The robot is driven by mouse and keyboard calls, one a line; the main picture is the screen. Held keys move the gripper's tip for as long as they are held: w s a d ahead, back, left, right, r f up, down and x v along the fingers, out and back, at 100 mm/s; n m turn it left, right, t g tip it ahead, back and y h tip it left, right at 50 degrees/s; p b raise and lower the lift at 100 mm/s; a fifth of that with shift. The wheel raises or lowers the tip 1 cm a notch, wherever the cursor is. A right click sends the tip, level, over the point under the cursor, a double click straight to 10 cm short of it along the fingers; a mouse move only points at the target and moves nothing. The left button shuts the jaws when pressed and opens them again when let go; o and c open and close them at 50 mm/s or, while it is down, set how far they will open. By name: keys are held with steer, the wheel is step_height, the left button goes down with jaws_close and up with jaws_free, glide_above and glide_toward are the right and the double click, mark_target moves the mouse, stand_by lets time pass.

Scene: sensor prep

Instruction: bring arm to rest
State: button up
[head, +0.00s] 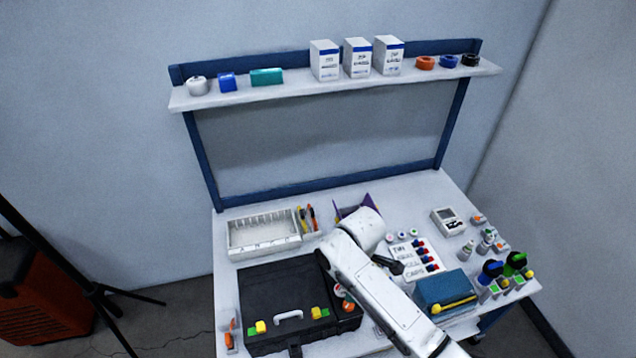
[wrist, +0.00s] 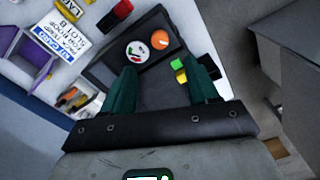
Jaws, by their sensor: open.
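My white arm (head: 378,290) reaches from the lower right over the workbench (head: 225,285) and bends above its middle. In the wrist view my gripper (wrist: 162,86) shows two dark green fingers spread apart, with nothing between them. Beyond the fingers is the black case (wrist: 112,70), which holds a round white dish (wrist: 138,50) and an orange round item (wrist: 160,40). In the head view the black case (head: 262,290) lies at the bench's front left, and my arm hides part of its right side. The fingers cannot be made out clearly in the head view.
A white divided tray (head: 262,234) stands behind the case. A printed card (head: 412,262), a blue box (head: 444,290) and several small bottles (head: 488,242) fill the right side. A shelf (head: 290,92) with boxes spans the back. An orange case (head: 40,308) stands on the floor at left.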

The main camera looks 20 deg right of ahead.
steer(key=s+a+m+t+y, duration=0.15)
steer(key=s+a+m, duration=0.45)
steer(key=s, duration=0.6)
steer(key=s+d+r+m+h+b, duration=0.1)
steer(key=s+d+r+m, duration=0.1)
steer(key=s+d+m, duration=0.6)
steer(key=s+d, duration=0.6)
steer(key=s, duration=0.4)
steer(key=shift+r+h, duration=0.25)
steer(key=shift+h, duration=0.1)
